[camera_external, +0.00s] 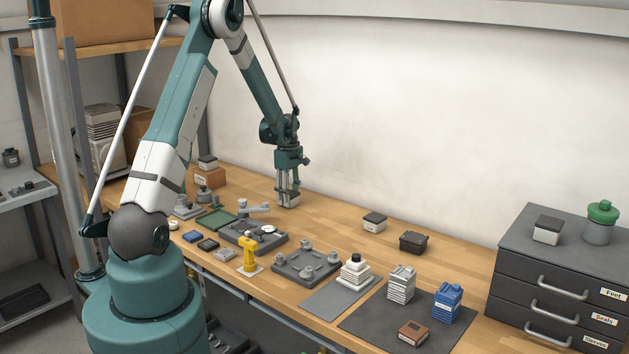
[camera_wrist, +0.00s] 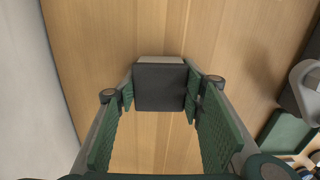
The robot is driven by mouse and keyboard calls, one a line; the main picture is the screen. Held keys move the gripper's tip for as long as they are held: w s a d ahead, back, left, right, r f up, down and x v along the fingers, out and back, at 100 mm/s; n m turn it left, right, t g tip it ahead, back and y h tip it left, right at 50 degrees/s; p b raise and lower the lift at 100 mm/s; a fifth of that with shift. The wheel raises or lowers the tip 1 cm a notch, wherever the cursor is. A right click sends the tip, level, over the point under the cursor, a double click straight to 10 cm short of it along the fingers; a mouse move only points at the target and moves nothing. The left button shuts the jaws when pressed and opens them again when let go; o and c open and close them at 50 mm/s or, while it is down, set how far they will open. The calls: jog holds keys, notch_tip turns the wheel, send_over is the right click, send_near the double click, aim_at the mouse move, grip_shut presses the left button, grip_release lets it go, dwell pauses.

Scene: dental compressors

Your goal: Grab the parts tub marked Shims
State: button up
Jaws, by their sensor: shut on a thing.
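My gripper (camera_external: 288,197) points down at the back of the wooden table, near the wall. In the wrist view its green-padded fingers (camera_wrist: 160,92) stand on both sides of a small tub with a dark square lid (camera_wrist: 160,86) and are shut on it. A pale strip of the tub's body shows beyond the lid. No marking on it can be read, so I cannot tell whether it is the Shims tub. A similar pale tub with a dark lid (camera_external: 374,222) stands to the right on the table. Whether the held tub touches the table is unclear.
Similar tubs sit on a brown box (camera_external: 207,163) and on the drawer cabinet (camera_external: 547,230). Grey fixture trays (camera_external: 306,262) and a yellow tool (camera_external: 249,254) fill the front.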

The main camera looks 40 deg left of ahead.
jog(key=shift+r, duration=0.15)
jog(key=shift+r, duration=4.85)
